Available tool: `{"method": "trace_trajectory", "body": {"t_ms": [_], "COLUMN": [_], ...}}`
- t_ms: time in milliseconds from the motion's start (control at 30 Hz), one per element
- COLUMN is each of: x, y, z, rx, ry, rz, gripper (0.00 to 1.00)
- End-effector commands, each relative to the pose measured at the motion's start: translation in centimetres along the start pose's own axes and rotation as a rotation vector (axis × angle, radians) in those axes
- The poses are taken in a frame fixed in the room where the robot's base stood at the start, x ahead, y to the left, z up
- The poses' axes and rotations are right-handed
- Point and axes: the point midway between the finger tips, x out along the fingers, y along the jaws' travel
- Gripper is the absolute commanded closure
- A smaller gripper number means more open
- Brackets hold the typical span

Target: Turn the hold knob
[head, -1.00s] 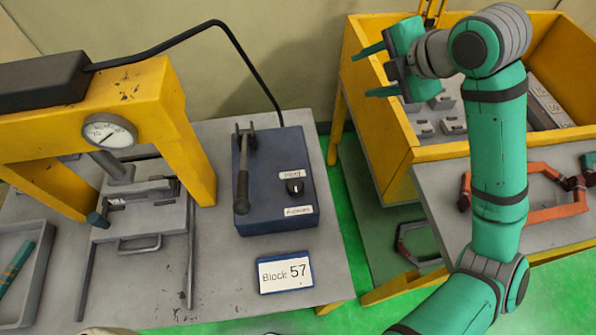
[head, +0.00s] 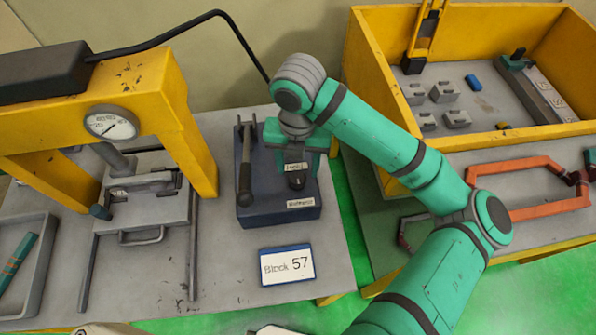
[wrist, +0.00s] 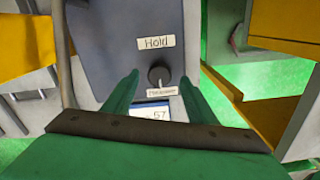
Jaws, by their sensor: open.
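The hold knob is a small round black knob on the top of the dark blue control box (head: 262,212). In the wrist view, the knob (wrist: 158,75) lies below the "Hold" label (wrist: 156,42) and above a smaller label (wrist: 162,91). My gripper (wrist: 160,78) is open, with one green finger on each side of the knob in that picture. Whether the fingers touch the knob or hover above it I cannot tell. In the head view my gripper is over the box, and the knob (head: 296,181) shows just in front of it.
A lever (head: 245,175) stands on the box's left side. A yellow press (head: 175,110) with a gauge (head: 111,122) is further left. A "Block 57" card (head: 287,266) lies in front. A yellow bin (head: 385,90) with grey blocks stands right.

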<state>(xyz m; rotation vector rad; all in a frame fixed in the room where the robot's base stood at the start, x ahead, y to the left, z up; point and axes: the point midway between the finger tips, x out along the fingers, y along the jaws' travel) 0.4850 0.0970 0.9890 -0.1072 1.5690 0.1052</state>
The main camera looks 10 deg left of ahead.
Motion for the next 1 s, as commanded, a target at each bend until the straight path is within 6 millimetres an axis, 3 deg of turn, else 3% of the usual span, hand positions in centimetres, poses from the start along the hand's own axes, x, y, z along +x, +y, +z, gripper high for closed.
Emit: {"method": "trace_trajectory", "body": {"t_ms": [100,300,633,800,1000], "x": [1.7,3.3,3.6,3.6,3.6], "y": [0.0,0.0,0.0,0.1,0.1], "z": [0.0,0.0,0.0,0.0,0.0], "rx": [0.003,0.000,0.000,0.000,0.004], "ry": [0.001,0.000,-0.001,-0.001,-0.001], "rz": [0.001,0.001,0.001,0.001,0.001], "gripper": [0.48,0.48,0.48,0.86,0.89]}}
